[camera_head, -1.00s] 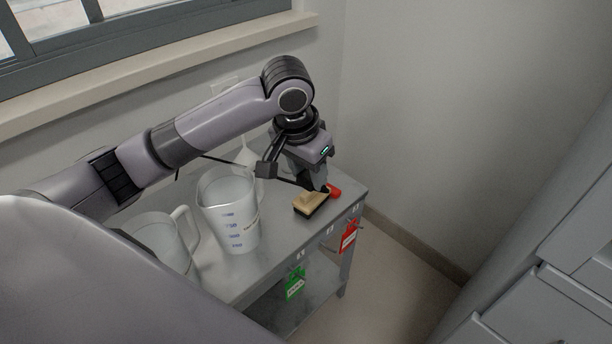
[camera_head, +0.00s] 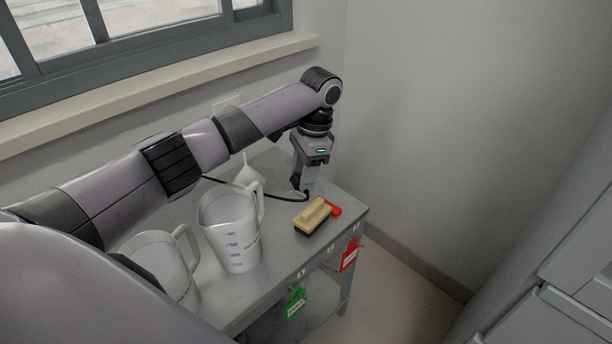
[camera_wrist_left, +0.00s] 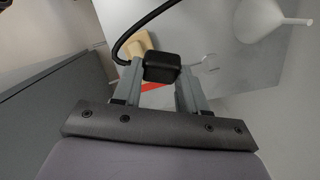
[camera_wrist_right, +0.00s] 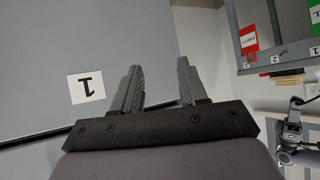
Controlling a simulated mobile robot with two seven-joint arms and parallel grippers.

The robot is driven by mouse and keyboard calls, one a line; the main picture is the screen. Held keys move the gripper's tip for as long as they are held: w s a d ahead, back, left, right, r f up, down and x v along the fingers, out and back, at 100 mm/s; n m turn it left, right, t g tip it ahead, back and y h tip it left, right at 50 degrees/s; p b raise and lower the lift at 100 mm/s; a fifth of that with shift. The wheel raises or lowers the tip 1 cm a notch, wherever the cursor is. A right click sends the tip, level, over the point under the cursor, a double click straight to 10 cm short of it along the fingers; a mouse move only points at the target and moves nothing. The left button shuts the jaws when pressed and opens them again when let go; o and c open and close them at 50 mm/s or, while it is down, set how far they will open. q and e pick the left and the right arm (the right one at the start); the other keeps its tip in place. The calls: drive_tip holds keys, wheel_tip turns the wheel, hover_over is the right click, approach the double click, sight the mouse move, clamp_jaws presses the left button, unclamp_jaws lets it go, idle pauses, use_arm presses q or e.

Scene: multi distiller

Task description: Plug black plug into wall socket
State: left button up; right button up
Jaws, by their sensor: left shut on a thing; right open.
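The wall socket (camera_head: 226,104) seems to be the pale plate on the wall below the sill, partly hidden by my left arm. My right gripper (camera_wrist_right: 160,90) is open and empty in the right wrist view.
A wooden brush (camera_head: 313,215) and a red object (camera_head: 334,208) lie near the left gripper. Measuring jugs (camera_head: 229,235) and a white funnel (camera_head: 247,175) stand to the left. Green (camera_head: 296,302) and red tags (camera_head: 349,255) hang at the table's front. Cabinets (camera_head: 560,285) stand at right.

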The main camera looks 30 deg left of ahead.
use_arm(q)
drive_tip(key=w+a+m+t+y, duration=0.2)
drive_tip(key=w+a+m+y, duration=0.2)
drive_tip(key=a, duration=0.6)
drive_tip(key=w+a+r+m+t+y, duration=0.1)
drive_tip(key=w+a+m+t+y, duration=0.2)
drive_tip(key=a+m+y, duration=0.4)
drive_tip(key=w+a+m, duration=0.1)
drive_tip(key=a+m, duration=0.1)
drive_tip(key=shift+a+m+y+p, duration=0.3)
drive_tip(key=shift+a+y+p, duration=0.1)
idle(0.5)
